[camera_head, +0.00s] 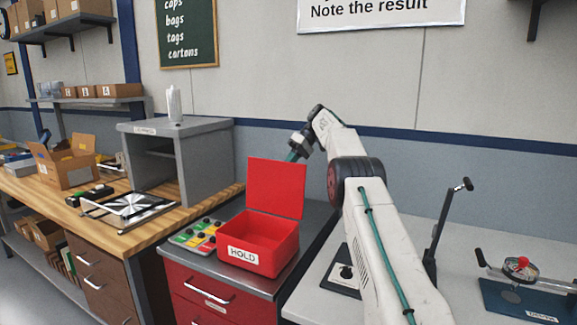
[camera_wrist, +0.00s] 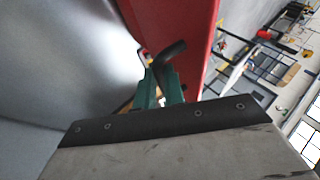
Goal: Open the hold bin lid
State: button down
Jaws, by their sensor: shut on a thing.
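The red hold bin (camera_head: 258,255), labelled HOLD, stands on the grey-topped red cabinet. Its red lid (camera_head: 276,188) is raised to about upright at the back, and the bin's mouth is uncovered. My gripper (camera_head: 292,156) is at the lid's top edge, partly hidden behind it. In the wrist view my gripper's green fingers (camera_wrist: 160,88) are shut on a dark bent handle (camera_wrist: 169,52) beside the red lid (camera_wrist: 182,25). The exact contact is hard to make out.
A panel of coloured buttons (camera_head: 196,235) lies left of the bin. A grey open-fronted box (camera_head: 180,150) stands on the wooden bench at left. A white bench with a lever (camera_head: 445,225) and a blue-based device (camera_head: 520,300) is at right.

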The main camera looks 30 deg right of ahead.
jog(key=shift+f, duration=0.45)
jog(key=c, duration=1.5)
grip_release()
jog(key=shift+w+a, duration=0.1)
jog(key=shift+r, duration=0.2)
jog(key=shift+r, duration=0.1)
